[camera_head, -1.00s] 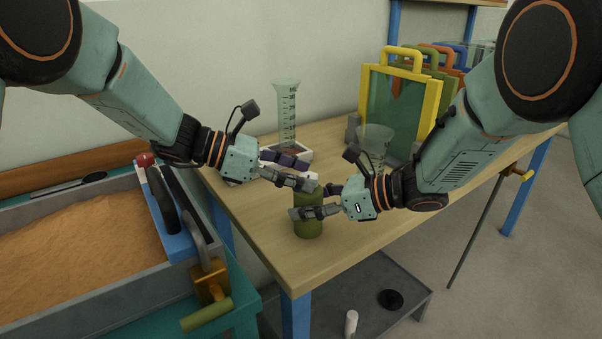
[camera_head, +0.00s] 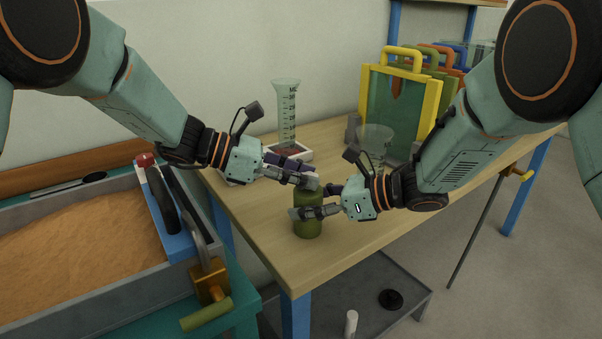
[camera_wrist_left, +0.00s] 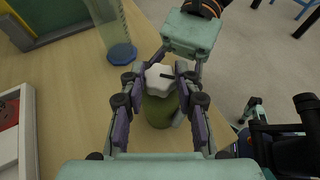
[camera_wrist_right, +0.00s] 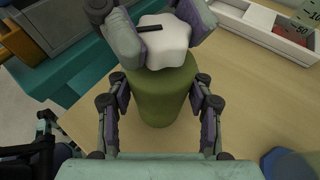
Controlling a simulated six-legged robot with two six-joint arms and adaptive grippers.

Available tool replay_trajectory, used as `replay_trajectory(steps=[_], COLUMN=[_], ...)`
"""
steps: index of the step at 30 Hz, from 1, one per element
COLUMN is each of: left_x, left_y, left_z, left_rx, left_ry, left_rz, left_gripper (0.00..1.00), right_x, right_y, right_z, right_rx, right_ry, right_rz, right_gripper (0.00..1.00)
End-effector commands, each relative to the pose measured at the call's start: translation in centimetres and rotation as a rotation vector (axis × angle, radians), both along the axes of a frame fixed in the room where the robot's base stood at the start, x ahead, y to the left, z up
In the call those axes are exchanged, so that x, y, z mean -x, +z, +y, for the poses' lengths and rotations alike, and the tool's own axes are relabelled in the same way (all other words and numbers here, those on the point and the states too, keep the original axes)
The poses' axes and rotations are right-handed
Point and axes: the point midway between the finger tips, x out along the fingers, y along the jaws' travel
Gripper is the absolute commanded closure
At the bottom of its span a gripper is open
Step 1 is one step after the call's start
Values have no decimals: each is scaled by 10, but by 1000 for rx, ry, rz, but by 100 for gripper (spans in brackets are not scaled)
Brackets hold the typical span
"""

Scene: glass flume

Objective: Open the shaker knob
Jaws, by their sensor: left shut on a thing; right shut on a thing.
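The green shaker (camera_head: 308,224) stands upright on the wooden table near its front edge. Its white lobed knob (camera_wrist_left: 158,77) sits on top, with a dark bar mark on it. My left gripper (camera_head: 309,181) is shut on the knob from the left; in the right wrist view its fingers flank the knob (camera_wrist_right: 163,42). My right gripper (camera_head: 312,211) is shut around the shaker's green body (camera_wrist_right: 164,92), below the knob. In the head view the fingers hide most of the knob and part of the body.
A graduated cylinder (camera_head: 286,112) stands in a white tray (camera_head: 304,154) behind. A clear funnel-shaped vessel (camera_head: 376,140) and yellow-framed panels (camera_head: 437,100) stand at the back right. A sand-filled flume (camera_head: 85,240) lies left. The table front right is clear.

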Motion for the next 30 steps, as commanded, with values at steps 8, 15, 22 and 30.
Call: replay_trajectory(steps=[8, 15, 22, 30], left_x=[0, -3, -4, -7], left_y=[0, 1, 1, 1], left_z=[0, -1, -1, -1], left_rx=[3, 6, 6, 5], left_ry=[-20, -109, -238, -369], left_rz=[-1, -3, -2, -3], left_gripper=[100, 100, 100, 100], right_x=[0, 0, 0, 0], right_y=[0, 0, 0, -1], right_z=[0, 0, 0, 0], right_rx=[1, 0, 0, 1], right_ry=[-3, -2, -2, 0], right_rz=[1, 2, 2, 1], right_gripper=[85, 85, 85, 85])
